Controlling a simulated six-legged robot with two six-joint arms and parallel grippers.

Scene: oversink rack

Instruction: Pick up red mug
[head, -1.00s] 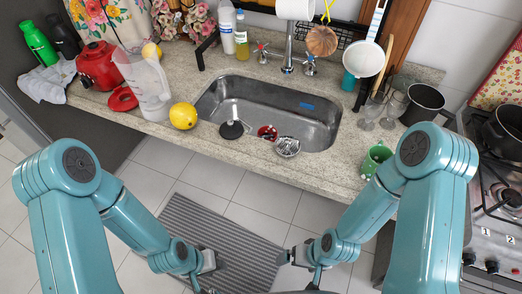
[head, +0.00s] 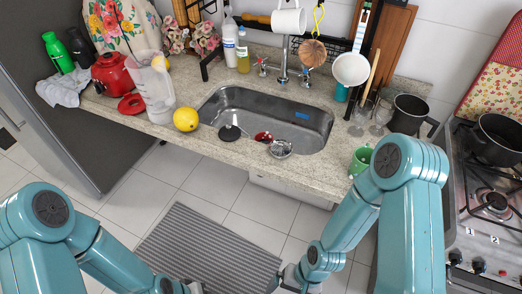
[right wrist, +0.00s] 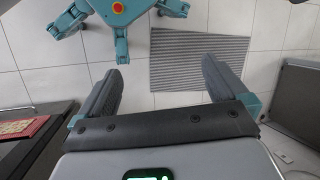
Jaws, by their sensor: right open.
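A small red item (head: 263,136), which looks like the red mug, lies in the front part of the steel sink (head: 318,139), beside a metal strainer-like item (head: 281,148). It is too small to make out a handle. My right gripper (head: 290,278) is low in front of the counter, over the floor and far from the red item. In the right wrist view its two fingers (right wrist: 162,68) are wide apart with nothing between them. My left arm ends at the bottom edge of the head view, and its fingers are cut off.
A green mug (head: 361,160), glasses and a dark pot (head: 409,112) stand right. A white mug (head: 289,22) hangs above. A grey mat (head: 205,250) lies below.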

